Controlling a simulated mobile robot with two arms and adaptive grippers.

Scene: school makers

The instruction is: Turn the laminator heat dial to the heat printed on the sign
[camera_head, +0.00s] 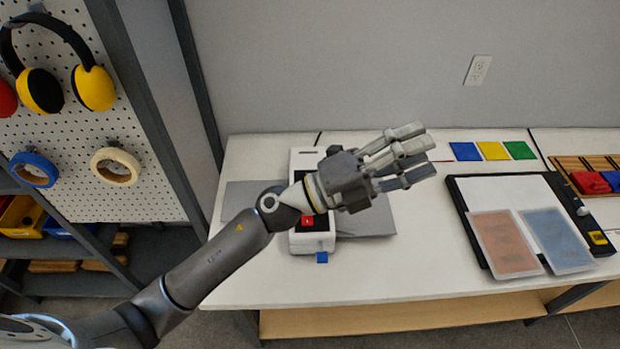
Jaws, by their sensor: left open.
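The laminator (312,242) is a narrow white and black device standing lengthwise on the white table. A red part (307,220) shows near its front end, and a small blue piece (321,257) is at its front edge. My left gripper (414,156) is open and empty, with its fingers pointing right, past the laminator's right side. My left arm and gripper cross in front of the laminator and hide its middle. I cannot make out the heat dial or a sign with a printed heat. My right gripper is not in view.
A grey sheet (372,222) lies around the laminator on the table (420,272). To the right are a black-edged board (463,215) with two clear pouches and a wooden rack (565,164). Blue, yellow and green cards (492,150) lie behind. A pegboard (75,185) stands at left.

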